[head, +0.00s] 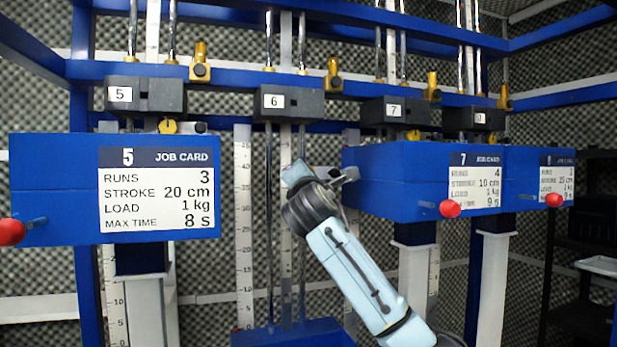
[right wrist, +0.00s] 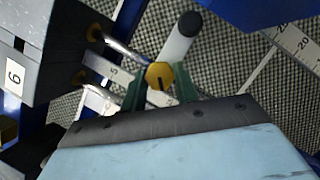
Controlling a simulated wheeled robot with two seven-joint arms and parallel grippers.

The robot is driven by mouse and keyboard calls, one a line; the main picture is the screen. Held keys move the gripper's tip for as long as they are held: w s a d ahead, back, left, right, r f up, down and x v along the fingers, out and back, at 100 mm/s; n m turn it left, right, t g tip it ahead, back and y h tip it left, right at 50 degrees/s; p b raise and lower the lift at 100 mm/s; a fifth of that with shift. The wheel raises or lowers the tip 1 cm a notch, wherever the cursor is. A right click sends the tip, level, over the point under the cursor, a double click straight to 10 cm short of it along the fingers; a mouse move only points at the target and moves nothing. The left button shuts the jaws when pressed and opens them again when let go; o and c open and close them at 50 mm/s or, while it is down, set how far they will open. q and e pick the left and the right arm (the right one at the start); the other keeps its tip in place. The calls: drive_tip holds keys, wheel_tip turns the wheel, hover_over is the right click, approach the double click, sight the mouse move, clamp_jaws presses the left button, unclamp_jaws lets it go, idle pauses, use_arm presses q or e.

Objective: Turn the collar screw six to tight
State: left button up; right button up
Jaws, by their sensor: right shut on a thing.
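Collar six (head: 290,104), a dark block with a white "6" label, sits on two vertical rods in the head view. It also shows at the left edge of the right wrist view (right wrist: 52,45), tilted. In that view my right gripper (right wrist: 159,84) has its green fingers shut on a round yellow screw head (right wrist: 159,75) with a dark line across it. A grey bar with a black end (right wrist: 181,37) lies just beyond the screw. In the head view my right arm reaches up from the lower right below collar six, and its wrist hides the fingers and screw. My left gripper is out of view.
Blue boxes with job cards stand at left (head: 55,190) and right (head: 390,180), with red knobs (head: 450,208) projecting. Neighbouring collars five (head: 150,96) and seven (head: 394,111) flank collar six. A blue base (head: 290,333) lies below it. Vertical scales stand beside the rods.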

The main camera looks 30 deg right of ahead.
drive_tip(key=m+g+y, duration=0.1)
drive_tip(key=m+y, duration=0.1)
drive_tip(key=m, duration=0.5)
drive_tip(key=r+m+g+y, duration=0.1)
drive_tip(key=m+g+y, duration=0.1)
drive_tip(key=m, duration=0.6)
drive_tip(key=m+g+y, duration=0.1)
drive_tip(key=m+y, duration=0.2)
drive_tip(key=m, duration=0.4)
drive_tip(key=shift+d+r+g+y, duration=0.2)
drive_tip(key=shift+d+g+y, duration=0.1)
drive_tip(key=shift+g, duration=0.1)
drive_tip(key=shift+m, duration=0.3)
drive_tip(key=o, duration=1)
drive_tip(key=shift+f, duration=0.1)
drive_tip(key=shift+s, duration=0.1)
drive_tip(key=b+v, duration=0.5)
drive_tip(key=v, duration=0.8)
drive_tip(key=shift+s+a, duration=0.1)
drive_tip(key=shift+s, duration=0.05)
